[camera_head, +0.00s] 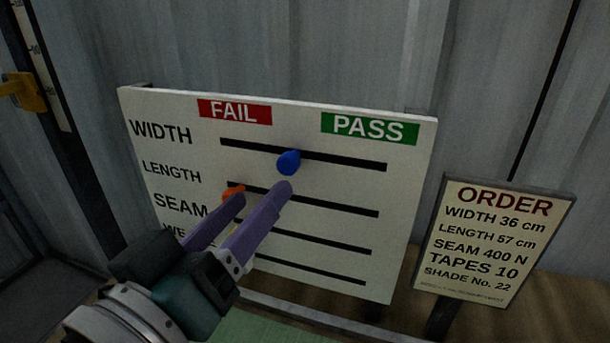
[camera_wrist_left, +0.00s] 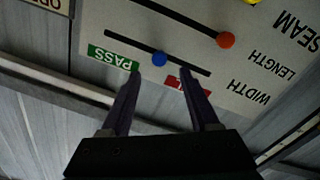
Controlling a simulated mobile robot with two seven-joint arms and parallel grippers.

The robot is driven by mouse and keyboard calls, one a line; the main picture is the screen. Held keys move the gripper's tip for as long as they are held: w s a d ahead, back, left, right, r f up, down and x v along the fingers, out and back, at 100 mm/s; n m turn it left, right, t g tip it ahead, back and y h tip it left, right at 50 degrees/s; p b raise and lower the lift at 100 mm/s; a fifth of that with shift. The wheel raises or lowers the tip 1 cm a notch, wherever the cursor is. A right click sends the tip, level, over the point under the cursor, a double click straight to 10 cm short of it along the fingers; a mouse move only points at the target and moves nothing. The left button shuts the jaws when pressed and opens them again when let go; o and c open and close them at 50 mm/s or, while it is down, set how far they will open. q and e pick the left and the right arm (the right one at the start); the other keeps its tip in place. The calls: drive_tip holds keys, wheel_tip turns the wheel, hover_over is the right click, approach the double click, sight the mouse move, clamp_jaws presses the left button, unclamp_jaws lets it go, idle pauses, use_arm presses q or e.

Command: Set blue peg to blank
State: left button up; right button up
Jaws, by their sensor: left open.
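The white board (camera_head: 400,230) has FAIL and PASS labels and several slots. The blue peg (camera_head: 289,162) sits in the WIDTH slot near its middle, between the two labels. It also shows in the left wrist view (camera_wrist_left: 159,59). My left gripper (camera_head: 263,192) is open, its two purple fingers pointing at the board. In the left wrist view its fingertips (camera_wrist_left: 160,74) stand either side of the blue peg's line, apart from it. My right gripper is in neither view.
An orange peg (camera_head: 234,193) is at the left, FAIL-side end of the LENGTH slot, close to a left fingertip. A yellow peg (camera_wrist_left: 252,2) shows at the wrist view's top edge. An order sign (camera_head: 490,241) stands right of the board. A corrugated wall is behind.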

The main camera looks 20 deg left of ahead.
use_arm(q)
drive_tip(key=shift+s+a, duration=0.1)
drive_tip(key=shift+s, duration=1.35)
drive_tip(key=s+f+m+g+h, duration=0.1)
drive_tip(key=s+f+m+g, duration=0.45)
drive_tip(key=f+g, duration=0.3)
drive_tip(key=s+a+g+y, duration=0.2)
drive_tip(key=s+a+g, duration=0.35)
drive_tip(key=s, duration=0.45)
wheel_tip(320, 180, up, 32)
drive_tip(key=d+p, duration=0.1)
drive_tip(key=p, duration=3.1)
drive_tip(key=shift+w+r+m+p, duration=0.15)
drive_tip(key=shift+r+m+p, duration=0.05)
drive_tip(key=shift+m+p, duration=0.25)
drive_tip(key=shift+d, duration=0.1)
